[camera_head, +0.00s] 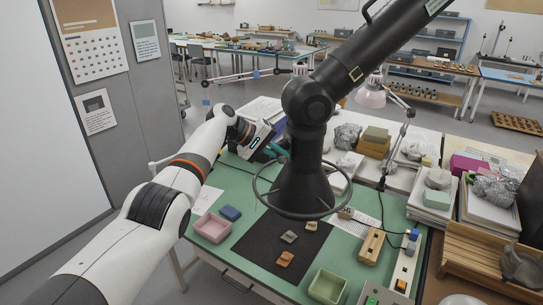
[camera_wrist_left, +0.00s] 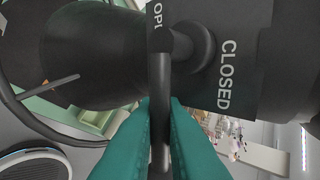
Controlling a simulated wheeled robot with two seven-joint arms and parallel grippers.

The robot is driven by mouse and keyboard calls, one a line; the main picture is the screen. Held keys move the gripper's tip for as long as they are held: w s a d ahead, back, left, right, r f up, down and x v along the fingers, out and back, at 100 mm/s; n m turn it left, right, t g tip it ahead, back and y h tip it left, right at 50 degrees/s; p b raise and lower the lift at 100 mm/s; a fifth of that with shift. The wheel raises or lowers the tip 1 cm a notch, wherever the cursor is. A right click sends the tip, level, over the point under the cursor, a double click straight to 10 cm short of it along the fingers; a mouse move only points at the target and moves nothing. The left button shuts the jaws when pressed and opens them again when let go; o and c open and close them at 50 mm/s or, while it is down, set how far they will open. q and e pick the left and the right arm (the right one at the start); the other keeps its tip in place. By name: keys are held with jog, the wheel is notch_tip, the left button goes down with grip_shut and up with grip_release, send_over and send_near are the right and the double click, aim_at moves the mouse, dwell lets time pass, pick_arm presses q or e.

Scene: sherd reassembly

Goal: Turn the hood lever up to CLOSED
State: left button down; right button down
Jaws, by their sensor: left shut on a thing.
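The black extraction hood (camera_head: 300,178) hangs over the table on a thick jointed arm. My left gripper (camera_head: 274,152) is at the left side of the hood's neck. In the left wrist view its teal fingers (camera_wrist_left: 161,112) are shut on the hood lever (camera_wrist_left: 160,75), a dark rod passing between them. The lever runs up that picture to a round pivot on the hood. A dark plate carries the white word CLOSED (camera_wrist_left: 226,75) right of the lever. A partly hidden word starting "OP" (camera_wrist_left: 158,13) shows by its upper end. My right gripper is not in view.
Below the hood, a black mat (camera_head: 262,262) with several sherds lies on the green table. A pink tray (camera_head: 212,228), a blue block (camera_head: 230,213) and a green tray (camera_head: 327,287) stand around it. A thin ring (camera_head: 317,215) circles the hood's mouth. Boxes and wrapped pieces crowd the right.

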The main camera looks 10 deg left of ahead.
pick_arm(q)
jog(key=shift+r, duration=0.1)
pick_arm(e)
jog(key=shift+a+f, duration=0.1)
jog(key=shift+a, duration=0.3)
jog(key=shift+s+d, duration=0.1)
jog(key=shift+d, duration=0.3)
pick_arm(q)
jog(key=c, duration=1.8)
grip_release()
jog(key=shift+c, duration=0.2)
jog(key=shift+a, duration=0.1)
